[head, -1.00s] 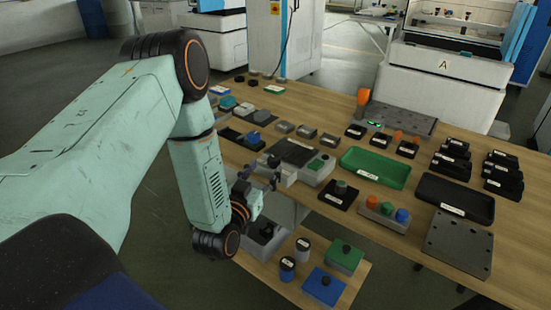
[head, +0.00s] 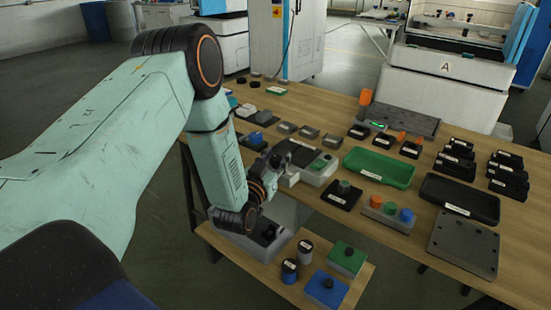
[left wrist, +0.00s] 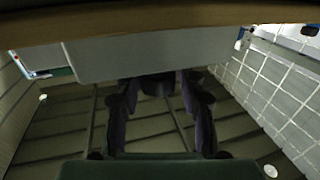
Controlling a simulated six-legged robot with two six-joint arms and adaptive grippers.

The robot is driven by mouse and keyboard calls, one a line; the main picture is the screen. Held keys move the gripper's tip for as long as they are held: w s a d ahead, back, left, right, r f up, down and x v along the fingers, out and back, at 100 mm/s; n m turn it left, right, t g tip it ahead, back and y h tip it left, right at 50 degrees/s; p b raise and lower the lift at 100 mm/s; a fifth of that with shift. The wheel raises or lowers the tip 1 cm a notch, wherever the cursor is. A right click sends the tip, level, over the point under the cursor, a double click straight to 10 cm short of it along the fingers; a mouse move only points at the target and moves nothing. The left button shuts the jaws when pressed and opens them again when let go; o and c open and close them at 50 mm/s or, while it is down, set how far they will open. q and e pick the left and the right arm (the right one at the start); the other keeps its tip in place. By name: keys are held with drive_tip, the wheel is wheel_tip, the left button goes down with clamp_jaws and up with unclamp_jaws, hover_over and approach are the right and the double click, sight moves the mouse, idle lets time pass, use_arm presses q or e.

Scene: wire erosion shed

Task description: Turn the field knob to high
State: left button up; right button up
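I cannot read the field knob's marking. My right gripper is not in view.
A green tray (head: 380,167) and a black tray (head: 460,197) lie to the right. A black knob base (head: 341,199) and a grey block with coloured knobs (head: 388,212) are nearer. A lower shelf holds a green box (head: 345,260) and a blue box (head: 325,290).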

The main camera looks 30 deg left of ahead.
use_arm(q)
drive_tip(key=shift+d, duration=0.15)
drive_tip(key=c, duration=0.3)
clamp_jaws()
